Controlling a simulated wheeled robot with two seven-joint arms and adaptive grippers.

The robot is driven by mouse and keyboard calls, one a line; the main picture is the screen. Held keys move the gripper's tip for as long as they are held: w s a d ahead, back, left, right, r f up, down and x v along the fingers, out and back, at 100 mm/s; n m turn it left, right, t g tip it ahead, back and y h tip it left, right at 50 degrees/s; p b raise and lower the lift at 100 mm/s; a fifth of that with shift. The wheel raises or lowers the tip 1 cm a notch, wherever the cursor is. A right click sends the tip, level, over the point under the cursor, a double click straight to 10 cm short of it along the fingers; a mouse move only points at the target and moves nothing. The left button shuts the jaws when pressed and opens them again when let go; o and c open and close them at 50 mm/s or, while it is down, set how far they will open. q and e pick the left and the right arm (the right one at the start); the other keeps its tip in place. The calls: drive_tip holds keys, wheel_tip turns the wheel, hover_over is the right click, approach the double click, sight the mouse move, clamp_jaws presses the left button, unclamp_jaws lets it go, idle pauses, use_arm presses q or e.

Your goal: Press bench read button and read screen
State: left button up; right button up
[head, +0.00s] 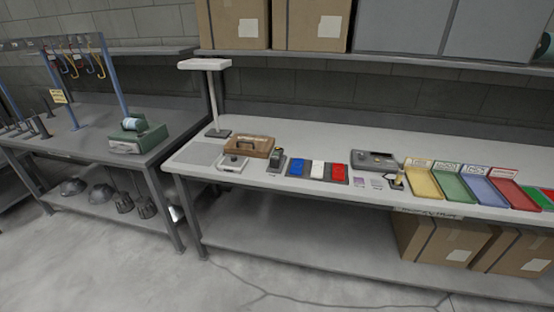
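A long grey bench (330,132) runs across the middle and right. A small dark upright device (276,159) stands on it right of a brown case (250,147). A small whitish box with a dark round part on top (233,163) sits in front of the case. A flat grey-green box (374,160) lies farther right. I cannot tell which of these carries the read button or the screen; no lettering or display is legible at this size. Neither of my grippers is in view.
Blue, white and red blocks (317,169) lie in a dark tray. Coloured bins (457,185) line the bench's right part. A lamp-like stand (217,132) rises at its left end. A second table (80,138) stands left.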

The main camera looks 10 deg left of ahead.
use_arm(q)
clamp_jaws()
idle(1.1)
